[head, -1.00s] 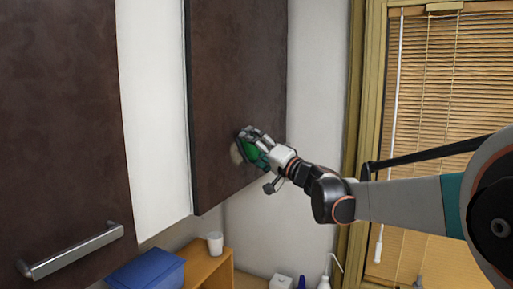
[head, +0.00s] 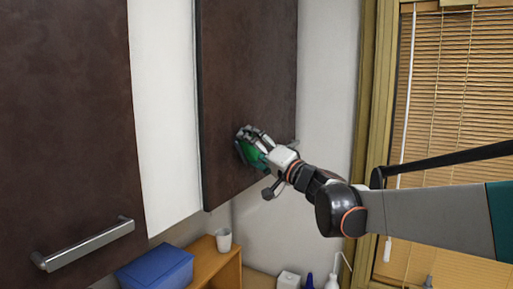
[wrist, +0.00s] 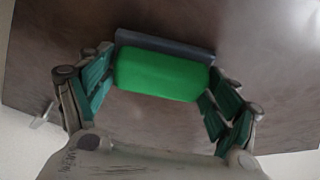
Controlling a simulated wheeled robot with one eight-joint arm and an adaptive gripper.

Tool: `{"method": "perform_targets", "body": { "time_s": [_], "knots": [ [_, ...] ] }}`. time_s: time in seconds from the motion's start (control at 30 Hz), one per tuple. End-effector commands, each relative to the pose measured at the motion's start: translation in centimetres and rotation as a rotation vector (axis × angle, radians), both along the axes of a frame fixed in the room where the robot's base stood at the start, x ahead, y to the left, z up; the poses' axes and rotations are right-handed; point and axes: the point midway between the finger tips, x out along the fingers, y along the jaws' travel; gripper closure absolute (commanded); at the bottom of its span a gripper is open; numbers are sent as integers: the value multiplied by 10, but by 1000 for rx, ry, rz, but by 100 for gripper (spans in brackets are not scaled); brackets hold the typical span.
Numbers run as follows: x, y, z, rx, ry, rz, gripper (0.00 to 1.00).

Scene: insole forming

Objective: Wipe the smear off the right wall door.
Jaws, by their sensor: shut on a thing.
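The right wall door (head: 245,65) is a dark brown cabinet panel. My gripper (head: 251,141) is at its lower part, shut on a green sponge (head: 255,155). In the wrist view the sponge (wrist: 158,75) is a bright green block with a dark grey layer on the far side, between my gripper's fingers (wrist: 160,78). The dark layer faces the door (wrist: 250,30) and appears to be against it. No pale smear shows clearly now; the sponge and fingers hide part of the door.
The door's handle (wrist: 42,115) sticks out near its lower edge. Another dark door with a metal handle (head: 85,244) is at left. Below are a blue box (head: 155,268), a white cup (head: 223,239) and a wooden shelf (head: 205,252). A window with blinds (head: 455,100) is at right.

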Motion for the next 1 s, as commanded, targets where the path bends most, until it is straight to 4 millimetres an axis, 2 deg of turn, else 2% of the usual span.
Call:
{"method": "perform_targets", "body": {
  "time_s": [0.2, 0.63, 1.0],
  "knots": [
    [-13, 10, 0, -1, -1, 1, 37],
    [-13, 9, 18, 0, 0, 1, 37],
    [5, -4, 16, 0, 1, -1, 37]
  ]
}}
